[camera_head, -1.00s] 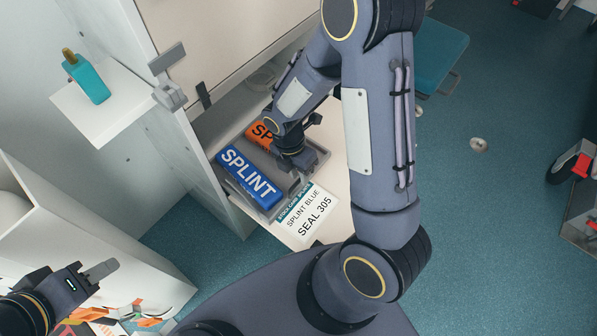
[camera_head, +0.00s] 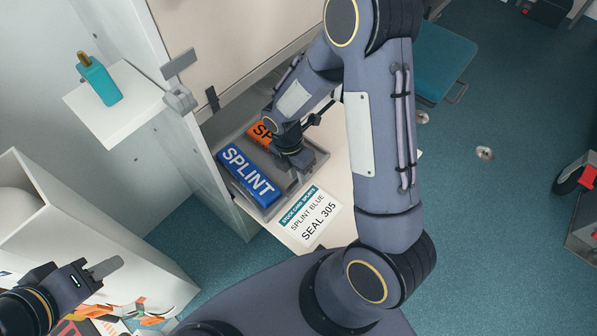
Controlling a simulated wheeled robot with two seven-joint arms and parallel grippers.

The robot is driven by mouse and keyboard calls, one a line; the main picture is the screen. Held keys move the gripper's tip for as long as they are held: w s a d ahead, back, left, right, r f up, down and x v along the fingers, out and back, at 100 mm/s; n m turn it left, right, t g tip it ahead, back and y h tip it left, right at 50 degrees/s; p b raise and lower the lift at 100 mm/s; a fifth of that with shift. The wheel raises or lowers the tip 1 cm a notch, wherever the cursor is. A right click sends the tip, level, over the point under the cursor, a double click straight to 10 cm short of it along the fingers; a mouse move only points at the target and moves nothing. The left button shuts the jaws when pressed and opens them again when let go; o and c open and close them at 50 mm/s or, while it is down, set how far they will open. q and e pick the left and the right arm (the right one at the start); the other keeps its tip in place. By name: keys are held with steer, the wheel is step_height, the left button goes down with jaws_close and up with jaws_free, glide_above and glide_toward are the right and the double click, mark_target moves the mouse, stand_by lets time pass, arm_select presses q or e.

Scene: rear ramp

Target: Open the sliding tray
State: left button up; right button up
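The sliding tray (camera_head: 330,240) is a pale board that juts out of the cabinet opening. On it stands a grey bin (camera_head: 262,214) with a blue SPLINT pack (camera_head: 248,175) and an orange pack (camera_head: 262,132), the latter partly hidden by my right arm. A card reading SPLINT BLUE SEAL 305 (camera_head: 311,217) lies at the tray's front. My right gripper (camera_head: 298,170) points down at the bin's right side; its fingertips are unclear, and I cannot tell what they touch. My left gripper (camera_head: 108,268) is at the lower left, away from the tray, with no object visible at its fingers.
A white shelf (camera_head: 128,108) with a teal bottle (camera_head: 99,82) is at the upper left. An open white box (camera_head: 100,235) stands at the lower left, near my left gripper. A teal seat (camera_head: 442,60) is at the upper right.

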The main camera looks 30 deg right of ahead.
steer(key=shift+o, duration=1.2)
step_height(320, 180, up, 8)
steer(key=w+p, duration=0.1)
steer(key=p, duration=0.2)
steer(key=shift+w+a+f, duration=0.2)
steer(key=shift+a, duration=0.05)
